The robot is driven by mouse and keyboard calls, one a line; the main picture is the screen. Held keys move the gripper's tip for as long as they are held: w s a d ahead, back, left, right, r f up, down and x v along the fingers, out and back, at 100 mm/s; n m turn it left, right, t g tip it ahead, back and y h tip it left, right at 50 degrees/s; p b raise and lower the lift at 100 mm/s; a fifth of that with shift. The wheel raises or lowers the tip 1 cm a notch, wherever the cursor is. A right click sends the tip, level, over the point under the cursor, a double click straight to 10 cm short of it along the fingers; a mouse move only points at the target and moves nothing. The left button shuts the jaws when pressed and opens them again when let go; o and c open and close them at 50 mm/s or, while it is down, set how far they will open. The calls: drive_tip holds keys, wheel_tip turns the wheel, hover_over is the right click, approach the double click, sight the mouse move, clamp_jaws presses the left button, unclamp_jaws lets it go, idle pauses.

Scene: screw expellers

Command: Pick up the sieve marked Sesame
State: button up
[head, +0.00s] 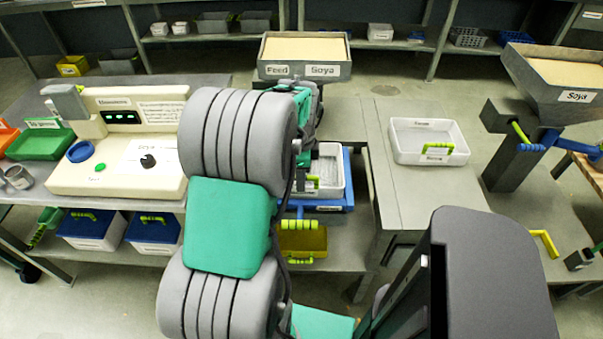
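A white rectangular sieve (400,146) with a yellow-green handle lies on the grey bench right of centre. It has small labels on its far and near walls that I cannot read for certain. A second white sieve (331,158) with a pale mesh and a similar handle sits at a blue frame in the middle, partly hidden by my arm. I cannot tell which sieve is marked Sesame. My arm rises through the middle of the head view, and my gripper is hidden beyond its links.
A hopper marked Feed and Soya (305,71) stands behind my arm, another marked Soya (575,97) at right. A cream control panel (118,165) and green tray (40,143) are at left. Blue-lidded boxes (90,228) and a yellow box (303,243) sit on the lower shelf.

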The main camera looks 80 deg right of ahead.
sight(301, 198)
wheel_tip(301, 198, down, 6)
drive_tip(key=shift+r, duration=0.15)
clamp_jaws()
idle(0.3)
drive_tip(key=shift+w+r, duration=0.1)
